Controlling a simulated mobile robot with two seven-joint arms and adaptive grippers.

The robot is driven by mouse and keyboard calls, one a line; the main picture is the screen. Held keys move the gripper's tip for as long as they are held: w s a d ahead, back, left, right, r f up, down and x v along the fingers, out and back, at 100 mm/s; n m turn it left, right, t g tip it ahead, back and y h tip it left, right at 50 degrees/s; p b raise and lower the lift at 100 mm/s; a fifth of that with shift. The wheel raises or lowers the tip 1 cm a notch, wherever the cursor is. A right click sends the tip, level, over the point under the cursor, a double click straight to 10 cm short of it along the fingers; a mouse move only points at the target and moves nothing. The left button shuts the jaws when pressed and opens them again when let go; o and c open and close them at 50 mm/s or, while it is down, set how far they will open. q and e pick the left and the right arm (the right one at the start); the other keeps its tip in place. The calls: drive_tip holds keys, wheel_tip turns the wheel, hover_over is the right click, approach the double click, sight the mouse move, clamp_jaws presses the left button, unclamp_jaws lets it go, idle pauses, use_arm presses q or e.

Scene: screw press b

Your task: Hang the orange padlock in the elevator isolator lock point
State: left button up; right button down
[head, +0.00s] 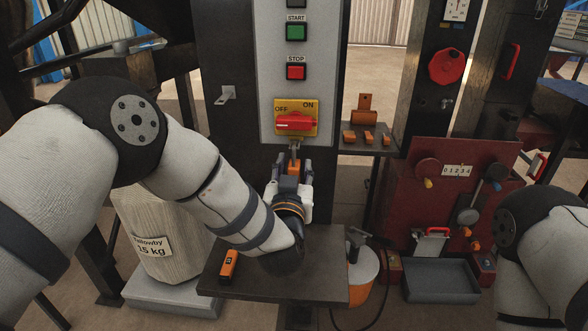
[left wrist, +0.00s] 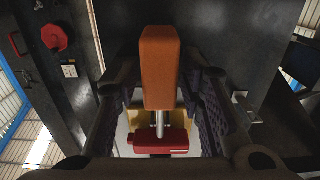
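The orange padlock (head: 294,168) is upright below the isolator's red handle (head: 296,122), which lies across its yellow OFF/ON plate (head: 283,106). The shackle points up and meets the underside of the handle area; whether it is closed is too small to tell. My left gripper (head: 293,172) is around the padlock body from below, one finger on each side. In the left wrist view, the padlock (left wrist: 160,68) stands between the spread fingers, with gaps beside it, and its shackle reaches the red handle (left wrist: 160,141). My right gripper is out of view.
A dark table (head: 320,282) below holds an orange-black device (head: 229,266). A small shelf (head: 372,149) with orange pieces stands right of the panel. A red cabinet (head: 455,190) and grey tray (head: 440,281) are further right. A sack (head: 160,225) stands left, behind my arm.

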use_arm(q)
drive_tip(key=s, duration=1.2)
drive_tip(key=shift+a, duration=0.2)
drive_tip(key=s+a+f+g, duration=0.45)
drive_tip(key=s+f, duration=0.25)
drive_tip(key=f, duration=0.4)
drive_tip(key=s+a+f+g, duration=0.4)
drive_tip(key=s+f+g, duration=0.25)
drive_tip(key=f, duration=0.55)
drive_tip(key=s+a+f+g, duration=0.1)
drive_tip(key=s+a+g, duration=0.2)
drive_tip(key=s, duration=0.6)
drive_tip(key=s+a+f+g, duration=0.2)
drive_tip(key=s+a+g, duration=0.1)
drive_tip(key=s, duration=0.6)
drive_tip(key=s+a+f+g, duration=0.2)
drive_tip(key=s+a+g, duration=0.1)
drive_tip(key=s, duration=0.6)
drive_tip(key=shift+s+a+n+y, duration=0.3)
drive_tip(key=shift+a+n, duration=0.1)
drive_tip(key=shift+a, duration=0.2)
